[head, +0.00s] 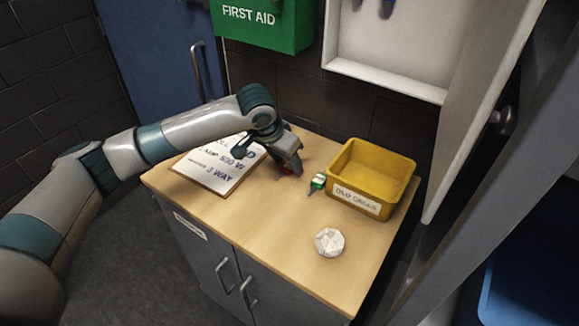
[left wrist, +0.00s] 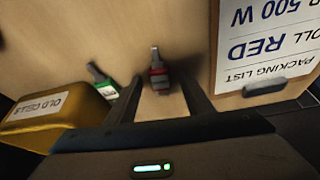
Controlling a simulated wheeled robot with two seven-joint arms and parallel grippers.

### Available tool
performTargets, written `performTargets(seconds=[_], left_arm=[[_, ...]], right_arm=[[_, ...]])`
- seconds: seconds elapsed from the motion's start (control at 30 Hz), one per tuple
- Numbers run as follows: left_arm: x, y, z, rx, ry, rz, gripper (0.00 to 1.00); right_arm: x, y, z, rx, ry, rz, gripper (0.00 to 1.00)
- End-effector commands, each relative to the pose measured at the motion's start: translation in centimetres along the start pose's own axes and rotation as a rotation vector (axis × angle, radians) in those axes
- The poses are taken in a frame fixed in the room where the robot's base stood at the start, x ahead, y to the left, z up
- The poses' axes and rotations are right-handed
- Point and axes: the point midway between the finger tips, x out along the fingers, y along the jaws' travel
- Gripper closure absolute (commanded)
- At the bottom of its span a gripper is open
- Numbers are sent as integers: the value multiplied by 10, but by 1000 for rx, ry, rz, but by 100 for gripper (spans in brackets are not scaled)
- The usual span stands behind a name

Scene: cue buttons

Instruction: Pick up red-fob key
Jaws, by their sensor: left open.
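The red-fob key (left wrist: 158,78) lies on the wooden cabinet top. In the left wrist view it is between the two fingers of my left gripper (left wrist: 164,100), with bare wood visible around it. In the head view only a bit of its red fob (head: 286,170) shows beneath my left gripper (head: 291,172), which hides the rest. The gripper is open and points down, low over the top. A green-fob key (head: 318,182) lies to the right, beside the yellow bin; it also shows in the left wrist view (left wrist: 104,86). My right gripper is in neither view.
A yellow bin (head: 345,196) labelled OLD CELLS stands at the right. A packing-list clipboard (head: 213,172) lies at the left, under my arm. A crumpled paper ball (head: 328,242) lies near the front. An open white wall cabinet (head: 385,82) and a green first-aid box (head: 262,32) hang behind.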

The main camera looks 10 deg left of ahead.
Motion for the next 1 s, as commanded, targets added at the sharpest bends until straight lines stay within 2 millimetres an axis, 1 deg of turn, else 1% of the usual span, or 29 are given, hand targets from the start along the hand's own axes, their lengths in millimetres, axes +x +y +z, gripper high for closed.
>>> performTargets(seconds=[0.17,0.27,0.3,0.37,0.53,0.77,0.87,0.97,1.0], left_arm=[[0,0,0,0,0,0,53],[0,0,0,0,0,0,75],[0,0,0,0,0,0,84],[0,0,0,0,0,0,97],[-1,0,0,0,0,0,97],[-3,0,-2,0,1,0,97],[-9,0,-4,0,2,-1,97],[-19,0,-9,1,4,0,97],[-23,0,-11,1,3,0,97]], right_arm=[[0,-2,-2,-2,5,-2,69],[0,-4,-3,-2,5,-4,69],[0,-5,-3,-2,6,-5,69],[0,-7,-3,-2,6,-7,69],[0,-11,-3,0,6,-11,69],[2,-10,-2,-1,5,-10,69],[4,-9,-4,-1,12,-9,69],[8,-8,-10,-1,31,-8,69],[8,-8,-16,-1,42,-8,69]])
